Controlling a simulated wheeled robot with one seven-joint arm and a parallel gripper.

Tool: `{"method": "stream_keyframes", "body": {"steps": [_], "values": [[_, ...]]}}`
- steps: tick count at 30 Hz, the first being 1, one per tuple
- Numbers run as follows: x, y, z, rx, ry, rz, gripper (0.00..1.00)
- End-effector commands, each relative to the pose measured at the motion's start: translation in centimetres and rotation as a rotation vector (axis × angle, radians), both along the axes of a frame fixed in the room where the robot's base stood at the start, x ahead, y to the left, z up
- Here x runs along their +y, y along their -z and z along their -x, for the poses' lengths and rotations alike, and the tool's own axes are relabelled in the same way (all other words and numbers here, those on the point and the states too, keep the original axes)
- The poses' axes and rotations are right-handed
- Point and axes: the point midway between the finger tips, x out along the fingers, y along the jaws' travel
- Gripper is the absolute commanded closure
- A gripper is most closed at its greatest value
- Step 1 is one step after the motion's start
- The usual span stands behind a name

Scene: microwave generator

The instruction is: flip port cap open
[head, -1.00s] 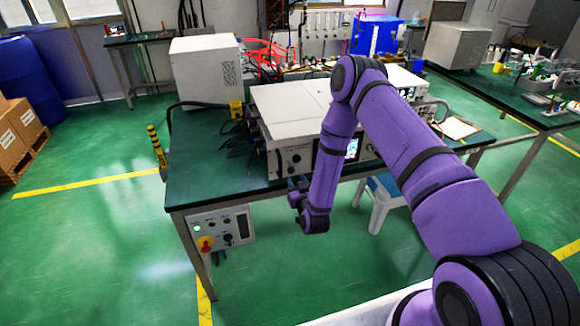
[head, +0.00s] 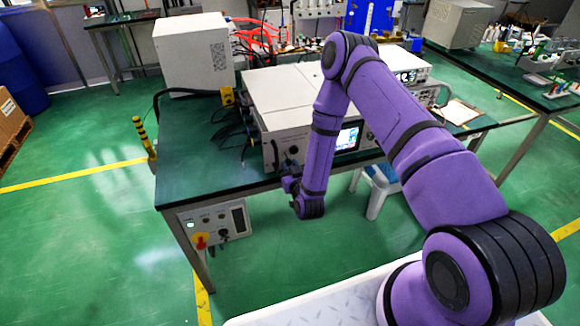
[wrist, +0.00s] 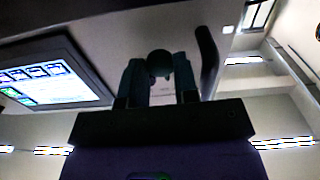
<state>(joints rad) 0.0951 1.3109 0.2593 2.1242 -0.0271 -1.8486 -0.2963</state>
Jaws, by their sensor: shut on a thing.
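The microwave generator (head: 284,102) is a wide pale box on the green-topped table, with a lit screen (head: 347,138) on its front. The screen also shows at left in the wrist view (wrist: 45,80). My gripper (head: 287,178) is at the lower front of the generator, small and partly hidden by my wrist in the head view. In the wrist view, my two dark fingers (wrist: 160,85) are close around a small dark rounded piece on the front panel, which appears to be the port cap (wrist: 159,60). Its hinge and opening cannot be made out.
A dark upright handle (wrist: 207,60) stands close to the right of my fingers. The table (head: 180,160) carries black cables, a white cabinet (head: 195,55) and a clipboard (head: 460,111). A control box (head: 215,222) hangs under its front edge. A white stool (head: 377,195) stands beneath.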

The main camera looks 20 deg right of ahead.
Motion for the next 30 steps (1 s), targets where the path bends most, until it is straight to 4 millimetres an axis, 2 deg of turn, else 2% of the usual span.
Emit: {"method": "stream_keyframes", "body": {"steps": [5,12,20,21,22,30], "values": [[0.07,0.0,-0.02,0.0,0.0,-0.018,0.96],[0.42,0.03,-0.02,-0.001,0.0,-0.133,0.96],[0.45,0.03,-0.02,-0.001,0.0,-0.142,0.96],[0.45,0.03,-0.02,-0.001,0.0,-0.142,0.7],[0.45,0.03,-0.02,-0.001,0.0,-0.142,0.63],[0.45,0.03,-0.02,0.0,0.0,-0.141,0.61]]}}
